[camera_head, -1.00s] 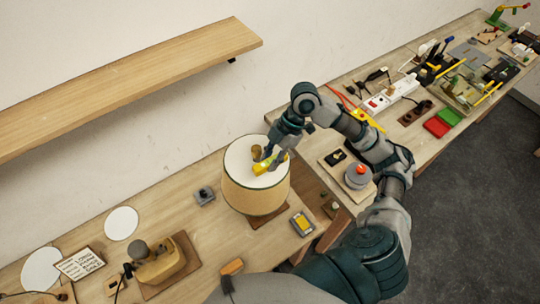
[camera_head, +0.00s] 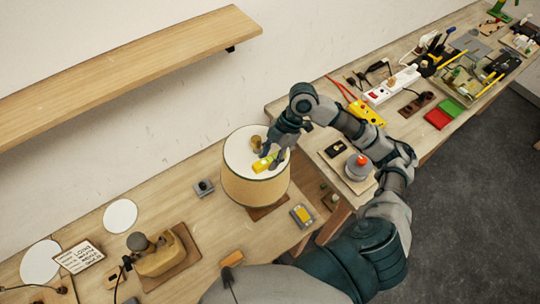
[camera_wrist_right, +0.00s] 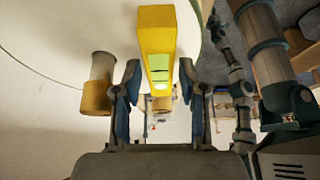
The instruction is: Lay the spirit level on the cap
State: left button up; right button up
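The yellow spirit level (camera_head: 262,164) with a green window lies on the white round cap (camera_head: 238,160) on top of the lampshade (camera_head: 250,188). In the right wrist view the level (camera_wrist_right: 157,40) lies against the white cap (camera_wrist_right: 60,30), its near end between the two fingers. My right gripper (camera_head: 275,160) is just right of the level; its fingers (camera_wrist_right: 160,75) are apart, with a gap on each side of the level. A brass-coloured knob (camera_head: 257,143) stands on the cap behind the level. My left gripper is not in view.
A wooden shelf (camera_head: 120,75) is on the wall at the upper left.

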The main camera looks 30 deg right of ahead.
jog(key=shift+a, duration=0.15)
jog(key=shift+r, duration=0.4)
jog(key=v, duration=1.1)
jog(key=shift+d, duration=0.3)
